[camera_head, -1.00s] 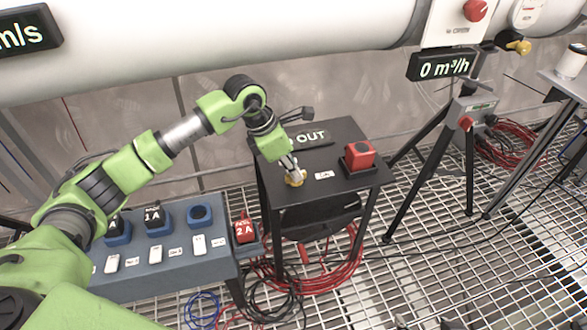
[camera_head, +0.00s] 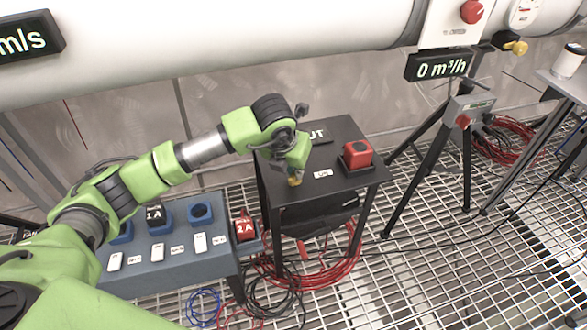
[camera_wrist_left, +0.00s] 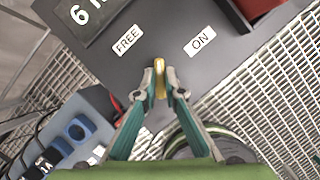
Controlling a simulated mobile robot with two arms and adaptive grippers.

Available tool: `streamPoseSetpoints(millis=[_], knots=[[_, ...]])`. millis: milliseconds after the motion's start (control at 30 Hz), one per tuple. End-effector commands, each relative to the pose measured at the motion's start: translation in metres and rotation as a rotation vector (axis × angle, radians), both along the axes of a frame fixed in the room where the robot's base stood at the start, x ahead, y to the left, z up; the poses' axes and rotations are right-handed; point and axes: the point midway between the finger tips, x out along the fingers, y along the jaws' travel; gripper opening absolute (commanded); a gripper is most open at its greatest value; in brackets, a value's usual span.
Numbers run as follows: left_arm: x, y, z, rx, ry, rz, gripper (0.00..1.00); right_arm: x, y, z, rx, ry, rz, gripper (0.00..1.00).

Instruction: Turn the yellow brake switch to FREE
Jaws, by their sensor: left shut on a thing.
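The yellow brake switch (camera_head: 295,181) sits on top of the black table (camera_head: 345,128), near its front left. In the left wrist view the switch (camera_wrist_left: 160,79) shows as a narrow yellow handle, standing upright in the picture between the FREE label (camera_wrist_left: 127,40) and the ON label (camera_wrist_left: 200,41). My left gripper (camera_wrist_left: 161,88) is shut on this handle, one fingertip on each side. In the head view my left wrist hides most of the gripper and the FREE label. My right gripper is not in view.
A red block (camera_head: 358,152) stands in a dark holder on the table's right. A dark display (camera_wrist_left: 85,14) lies behind the labels. A blue bench (camera_head: 170,262) with sockets and a red 2 A block (camera_head: 244,230) is at left. Cables lie on the grating below.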

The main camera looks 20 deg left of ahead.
Motion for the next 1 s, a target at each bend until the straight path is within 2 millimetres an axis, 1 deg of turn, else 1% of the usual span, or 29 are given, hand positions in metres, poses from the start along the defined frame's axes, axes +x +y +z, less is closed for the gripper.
streamPoseSetpoints(millis=[300, 500, 700, 1000], knots=[[0.0, -0.0034, -0.0002, 0.0, 0.001, 0.295, 0.0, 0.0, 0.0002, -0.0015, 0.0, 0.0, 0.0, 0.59], [0.0006, -0.0037, 0.0003, -0.001, 0.001, 0.459, 0.0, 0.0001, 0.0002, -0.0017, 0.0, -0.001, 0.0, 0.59], [0.0006, -0.004, 0.0, -0.001, 0.002, 0.581, 0.0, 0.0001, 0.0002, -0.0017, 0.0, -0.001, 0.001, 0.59], [0.0007, -0.004, -0.0002, 0.0, 0.003, 0.672, 0.0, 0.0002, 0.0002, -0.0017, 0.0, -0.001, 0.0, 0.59]])
